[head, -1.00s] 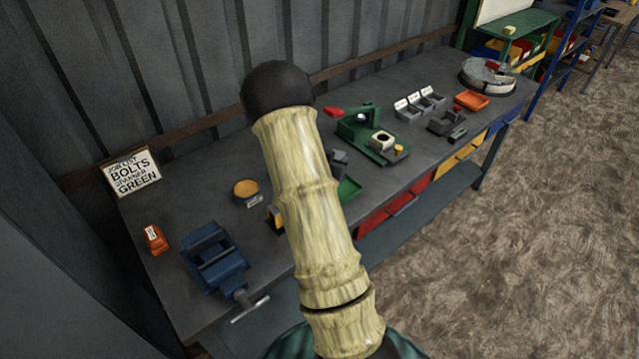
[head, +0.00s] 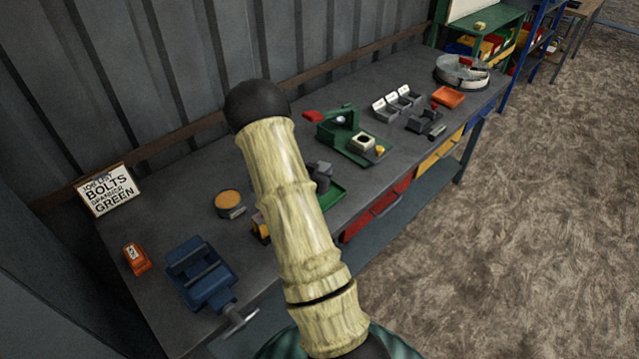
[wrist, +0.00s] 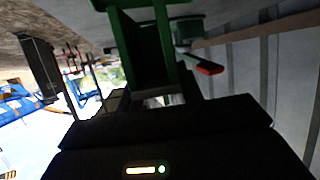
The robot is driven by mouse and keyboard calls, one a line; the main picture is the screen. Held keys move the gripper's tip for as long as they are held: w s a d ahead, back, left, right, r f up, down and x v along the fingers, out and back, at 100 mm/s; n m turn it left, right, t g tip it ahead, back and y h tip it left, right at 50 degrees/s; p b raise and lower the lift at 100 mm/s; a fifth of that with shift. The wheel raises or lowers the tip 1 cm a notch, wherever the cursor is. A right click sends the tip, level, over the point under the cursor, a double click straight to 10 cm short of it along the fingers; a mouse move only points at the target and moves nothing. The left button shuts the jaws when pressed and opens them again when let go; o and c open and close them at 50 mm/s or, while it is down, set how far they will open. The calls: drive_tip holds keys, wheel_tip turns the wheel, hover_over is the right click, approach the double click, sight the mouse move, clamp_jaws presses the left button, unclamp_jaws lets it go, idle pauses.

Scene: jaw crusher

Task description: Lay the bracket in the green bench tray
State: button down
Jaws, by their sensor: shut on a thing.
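The green bench tray (head: 333,193) lies on the bench, partly hidden behind my arm in the head view. My gripper (head: 321,172) shows as a dark grey block beside my forearm, above or just behind the tray. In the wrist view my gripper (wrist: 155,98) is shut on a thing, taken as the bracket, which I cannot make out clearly. A large green piece rises between and beyond the fingers there; I cannot tell whether it is the tray or the held part. The head view hides the bracket.
A green press (head: 357,143) with a red handle stands right of the tray. A blue vice (head: 199,271), a round yellow-topped tin (head: 229,200) and an orange box (head: 136,257) are to the left. Grey bins (head: 398,104) and an orange tray (head: 448,97) are farther right.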

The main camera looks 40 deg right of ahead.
drive_tip(key=shift+f, duration=0.5)
drive_tip(key=shift+f+p, duration=0.4)
drive_tip(key=shift+f, duration=1.65)
drive_tip(key=shift+f, duration=0.15)
drive_tip(key=c, duration=0.9)
unclamp_jaws()
